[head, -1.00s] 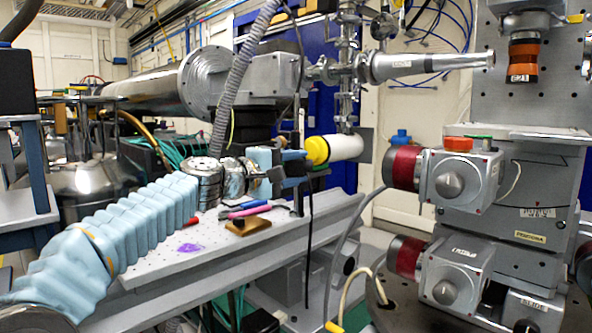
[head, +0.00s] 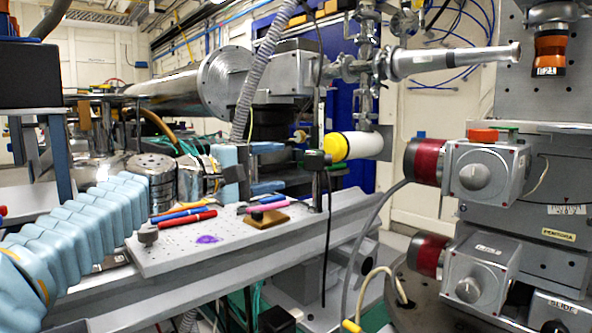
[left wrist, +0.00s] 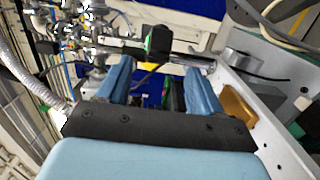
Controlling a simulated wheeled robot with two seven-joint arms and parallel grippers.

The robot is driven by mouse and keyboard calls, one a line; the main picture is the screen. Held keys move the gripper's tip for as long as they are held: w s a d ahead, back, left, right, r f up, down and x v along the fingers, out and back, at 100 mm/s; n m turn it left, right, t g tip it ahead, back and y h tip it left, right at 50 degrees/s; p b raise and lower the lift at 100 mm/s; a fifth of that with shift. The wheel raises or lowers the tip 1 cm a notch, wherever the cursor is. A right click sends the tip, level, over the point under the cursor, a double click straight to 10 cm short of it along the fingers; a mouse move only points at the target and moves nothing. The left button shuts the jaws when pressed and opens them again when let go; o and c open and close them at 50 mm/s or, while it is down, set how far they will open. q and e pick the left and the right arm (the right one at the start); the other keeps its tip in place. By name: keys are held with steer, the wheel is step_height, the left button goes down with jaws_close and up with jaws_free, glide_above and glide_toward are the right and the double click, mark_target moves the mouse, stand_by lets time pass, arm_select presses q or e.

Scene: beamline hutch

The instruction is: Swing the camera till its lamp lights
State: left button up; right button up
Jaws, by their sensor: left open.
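A small dark green-black box (head: 317,158), possibly the camera, sits on a thin post at the bench's far edge. In the left wrist view a dark box with a green side (left wrist: 159,40) shows on a bar beyond my fingers. I cannot tell for sure that it is the camera, nor make out a lit lamp. My left gripper (head: 280,167) is open, its blue fingers pointing right toward the post, with a gap between. In the left wrist view nothing shows held between its fingers (left wrist: 160,82). My right gripper is not in view.
The perforated bench plate (head: 160,256) carries red and blue pens (head: 185,220), a pink pen (head: 266,206) and a brown block (head: 265,220). A white cylinder with yellow cap (head: 340,147) lies behind the post. Motor stages (head: 470,172) stand at right; a black cable hangs below the post.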

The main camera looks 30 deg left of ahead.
arm_select(q)
steer(key=shift+v, duration=1.45)
